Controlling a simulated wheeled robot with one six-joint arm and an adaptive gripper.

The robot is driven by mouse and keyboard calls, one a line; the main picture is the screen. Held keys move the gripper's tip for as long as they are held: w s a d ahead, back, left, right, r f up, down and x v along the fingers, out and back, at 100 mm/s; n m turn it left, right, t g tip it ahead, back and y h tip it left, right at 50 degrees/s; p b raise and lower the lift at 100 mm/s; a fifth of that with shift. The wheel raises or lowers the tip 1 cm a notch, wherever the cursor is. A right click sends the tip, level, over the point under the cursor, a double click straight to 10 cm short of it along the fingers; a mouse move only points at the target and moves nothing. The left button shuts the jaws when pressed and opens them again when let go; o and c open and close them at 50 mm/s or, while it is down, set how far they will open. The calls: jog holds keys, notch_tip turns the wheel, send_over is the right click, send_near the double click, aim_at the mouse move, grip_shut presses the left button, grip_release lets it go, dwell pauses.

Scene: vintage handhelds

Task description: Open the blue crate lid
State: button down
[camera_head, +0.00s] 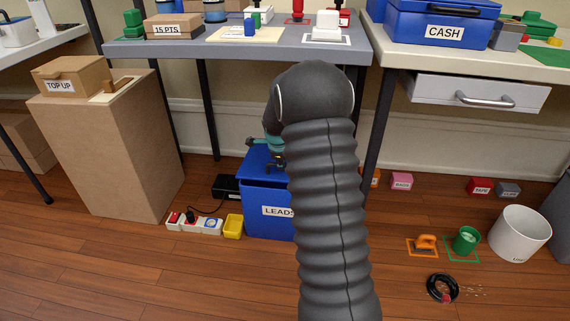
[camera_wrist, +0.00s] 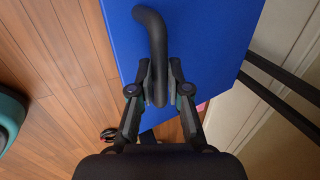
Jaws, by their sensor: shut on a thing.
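The blue crate (camera_head: 257,225), labelled "LEADS", stands on the floor under the grey table. Its blue lid (camera_head: 256,164) is partly hidden by my arm and gripper, so I cannot tell whether it is raised at all. In the wrist view the lid shows as a flat blue panel (camera_wrist: 205,35) with a dark curved handle (camera_wrist: 155,35). My gripper (camera_wrist: 160,84) is shut on the handle, one finger on each side of it. In the head view my gripper (camera_head: 275,160) is at the crate's top, partly behind my arm.
Table legs (camera_head: 375,125) stand nearby. The floor at front left is clear.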

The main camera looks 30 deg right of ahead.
jog(key=shift+w+d+r, duration=0.15)
jog(key=shift+r, duration=0.25)
jog(key=shift+w+d+r+p, duration=0.15)
jog(key=shift+w+r+p, duration=0.1)
jog(key=shift+r, duration=0.3)
jog(key=shift+w+d+r+p, duration=0.2)
jog(key=shift+r+p, duration=0.1)
jog(key=shift+r, duration=0.25)
jog(key=shift+w+d+r+p, duration=0.1)
jog(key=shift+w+r+p, duration=0.15)
jog(key=shift+r, duration=0.3)
jog(key=c, duration=1.1)
grip_release()
jog(key=shift+s, duration=0.1)
jog(key=shift+p+v, duration=1)
jog(key=shift+v, duration=3)
